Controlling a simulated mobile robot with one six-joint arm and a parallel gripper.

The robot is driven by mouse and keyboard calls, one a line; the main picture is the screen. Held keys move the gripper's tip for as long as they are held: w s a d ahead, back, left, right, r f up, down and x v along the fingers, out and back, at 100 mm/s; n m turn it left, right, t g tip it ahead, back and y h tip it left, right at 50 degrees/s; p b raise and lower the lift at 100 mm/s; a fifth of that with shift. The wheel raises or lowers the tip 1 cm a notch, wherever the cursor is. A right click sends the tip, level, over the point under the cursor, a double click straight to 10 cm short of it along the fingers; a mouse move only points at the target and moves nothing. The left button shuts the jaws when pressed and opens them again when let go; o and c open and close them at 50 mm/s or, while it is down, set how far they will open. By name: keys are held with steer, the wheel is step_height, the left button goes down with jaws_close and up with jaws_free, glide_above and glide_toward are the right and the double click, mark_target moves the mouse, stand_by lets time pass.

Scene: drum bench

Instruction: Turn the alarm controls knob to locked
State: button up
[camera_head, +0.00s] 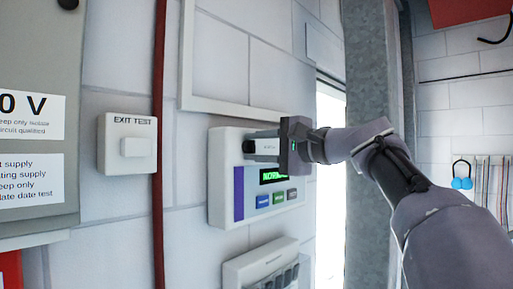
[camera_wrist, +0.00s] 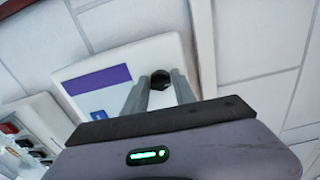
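The alarm controls panel (camera_head: 226,190) is a pale box on the wall with a purple stripe, a green lit display (camera_head: 273,175) and a row of small buttons. In the wrist view, a small dark knob (camera_wrist: 160,78) shows on the panel, between the tips of my gripper's two grey fingers (camera_wrist: 161,84). The fingers are apart, one on each side of the knob. I cannot tell whether they touch it. The knob's pointer and position labels are not readable.
An exit test switch (camera_head: 127,146) is on the wall to the left, beside a red vertical pipe (camera_head: 159,120). Another unit with several switches (camera_head: 262,266) sits below the panel. A grey metal post (camera_head: 372,80) stands close behind my arm.

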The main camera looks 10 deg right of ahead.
steer(key=shift+o, duration=1.2)
steer(key=b+v, duration=0.3)
steer(key=v, duration=1.4)
steer(key=shift+s+b, duration=0.2)
steer(key=shift+b, duration=0.15)
steer(key=shift+w+d, duration=0.1)
